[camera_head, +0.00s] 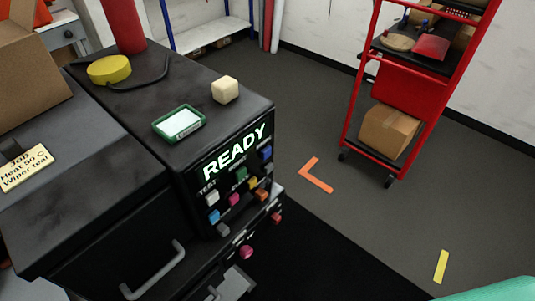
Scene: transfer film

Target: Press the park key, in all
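The black machine (150,160) at the left has a key panel on its front right face. Its lit display (235,152) reads "READY". Below it are several small coloured keys: a whitish key (212,197) under the label "TEST", a green key (240,174), a pink key (234,200), a yellow key (252,184), an orange key (262,194), and a blue key (265,153) at the upper right. The other labels are too small to read surely, so I cannot tell which key is park. Neither of my grippers shows in this view.
On the machine's top lie a green-framed tray (180,123), a cream block (225,90), a yellow disc (109,69) and a red cylinder (123,25). A red shelf cart (380,90) stands at the back right.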

